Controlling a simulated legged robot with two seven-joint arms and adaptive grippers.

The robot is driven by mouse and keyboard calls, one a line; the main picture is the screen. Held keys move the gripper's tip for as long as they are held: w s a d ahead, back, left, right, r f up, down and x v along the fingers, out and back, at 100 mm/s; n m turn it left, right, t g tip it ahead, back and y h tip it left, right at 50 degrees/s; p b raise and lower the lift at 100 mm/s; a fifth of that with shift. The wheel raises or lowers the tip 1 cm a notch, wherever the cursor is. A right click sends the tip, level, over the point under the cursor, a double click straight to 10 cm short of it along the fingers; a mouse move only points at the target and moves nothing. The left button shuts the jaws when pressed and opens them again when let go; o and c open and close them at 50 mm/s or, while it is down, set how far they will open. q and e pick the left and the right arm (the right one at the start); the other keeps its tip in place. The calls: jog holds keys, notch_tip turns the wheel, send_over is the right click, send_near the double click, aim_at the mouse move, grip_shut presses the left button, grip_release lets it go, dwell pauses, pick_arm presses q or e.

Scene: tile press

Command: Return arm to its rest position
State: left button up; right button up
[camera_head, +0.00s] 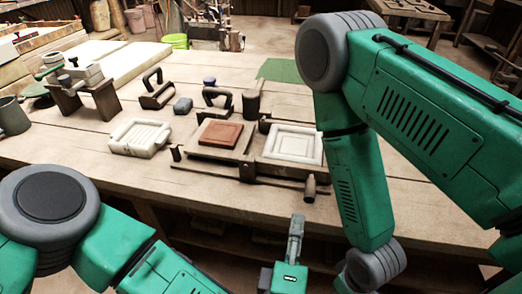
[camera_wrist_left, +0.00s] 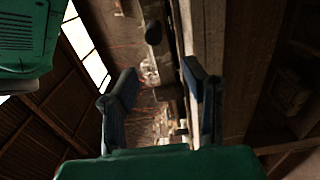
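My left gripper (camera_head: 296,226) shows at the bottom middle of the head view, pointing up in front of the table's near edge. In the left wrist view its two fingers (camera_wrist_left: 163,88) stand apart with nothing between them. It touches none of the things on the table. My right arm comes in from the right, bends at a large grey joint and runs down to the bottom edge. Its gripper is out of sight.
The wooden table (camera_head: 130,180) holds a reddish tile (camera_head: 220,134) on a board, a white framed tile (camera_head: 293,144), a white mould (camera_head: 139,137), handled tools (camera_head: 157,92) and a small bottle-shaped piece (camera_head: 309,188) near the front. The front left tabletop is clear.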

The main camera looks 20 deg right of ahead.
pick_arm(q)
jog(key=s+a+f+m+g+y+p, duration=0.15)
jog(key=a+f+m+g, duration=0.3)
jog(key=a+f, duration=0.5)
jog(key=a+f+m+g+y, duration=0.35)
jog(key=a+f+m, duration=0.3)
jog(key=a, duration=0.65)
jog(key=s+a+g+y, duration=0.2)
jog(key=s+a+g, duration=0.1)
jog(key=a, duration=0.9)
jog(key=s+a+g+y+p, duration=0.1)
jog(key=s+a+g+y, duration=0.2)
jog(key=a, duration=0.9)
jog(key=shift+s+a+f+y, duration=0.3)
jog(key=shift+s+a+f, duration=0.05)
jog(key=shift+s, duration=0.9)
jog(key=shift+w, duration=0.1)
